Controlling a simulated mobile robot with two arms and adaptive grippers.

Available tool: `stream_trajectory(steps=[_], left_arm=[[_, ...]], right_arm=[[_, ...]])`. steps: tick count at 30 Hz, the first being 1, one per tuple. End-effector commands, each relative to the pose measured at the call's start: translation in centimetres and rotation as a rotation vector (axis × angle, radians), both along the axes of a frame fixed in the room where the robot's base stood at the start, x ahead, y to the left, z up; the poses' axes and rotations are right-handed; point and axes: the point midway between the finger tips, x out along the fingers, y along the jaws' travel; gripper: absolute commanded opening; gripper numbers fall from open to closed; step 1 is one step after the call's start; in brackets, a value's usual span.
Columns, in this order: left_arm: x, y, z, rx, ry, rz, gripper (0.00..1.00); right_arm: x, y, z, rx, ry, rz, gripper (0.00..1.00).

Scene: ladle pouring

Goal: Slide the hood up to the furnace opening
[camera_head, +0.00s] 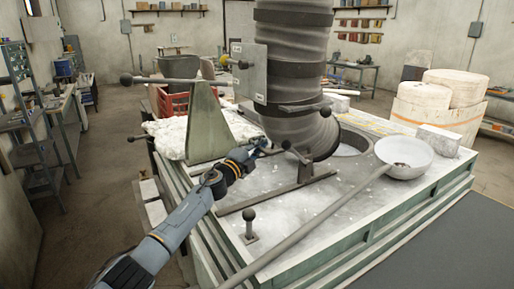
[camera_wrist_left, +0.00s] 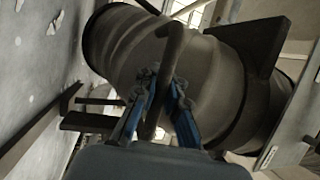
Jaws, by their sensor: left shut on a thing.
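The hood (camera_head: 300,125) is a thick grey ribbed duct with dark bands. Its lower mouth stands beside the round furnace opening (camera_head: 352,142) in the pale top, partly covering its left side in the head view. My left gripper (camera_head: 262,147) is at the left of the hood's lower end. In the left wrist view, my left gripper (camera_wrist_left: 160,88) is shut on a dark curved handle bar (camera_wrist_left: 173,45) in front of the hood (camera_wrist_left: 130,45). The far part of the opening's rim is hidden behind the hood. My right gripper does not show.
A ladle bowl (camera_head: 405,156) rests right of the opening, its long rod (camera_head: 310,228) running to the lower left. A green upright bracket (camera_head: 207,125), a knobbed lever (camera_head: 250,222) and a flat rail (camera_head: 262,196) stand near my left arm. A grey block (camera_head: 438,140) lies behind the ladle.

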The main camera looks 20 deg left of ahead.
Motion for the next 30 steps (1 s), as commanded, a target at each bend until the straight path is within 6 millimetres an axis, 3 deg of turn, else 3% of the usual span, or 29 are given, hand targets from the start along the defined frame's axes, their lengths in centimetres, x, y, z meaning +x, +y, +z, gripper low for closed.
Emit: stream_trajectory(steps=[7, 9, 12, 18, 23, 30], left_arm=[[-0.1, -0.2, -0.7, 0.003, 0.009, -0.005, 0.00], [-0.1, -0.2, -0.7, 0.003, 0.009, -0.005, 0.20], [-0.1, -0.1, -0.6, 0.002, 0.008, -0.004, 0.36], [-0.1, 0.0, -0.4, 0.001, 0.005, -0.002, 0.36], [-0.3, 0.2, -0.4, 0.001, 0.004, 0.000, 0.36], [-2.7, 1.0, -0.9, 0.007, 0.004, -0.001, 0.36]], right_arm=[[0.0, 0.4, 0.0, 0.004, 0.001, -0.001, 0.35], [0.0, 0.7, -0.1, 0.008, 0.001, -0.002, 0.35], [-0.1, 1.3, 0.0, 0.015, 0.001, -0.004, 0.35], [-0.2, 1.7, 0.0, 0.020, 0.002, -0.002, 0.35], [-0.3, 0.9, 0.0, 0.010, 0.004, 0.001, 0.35], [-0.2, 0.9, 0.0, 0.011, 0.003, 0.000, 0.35]])
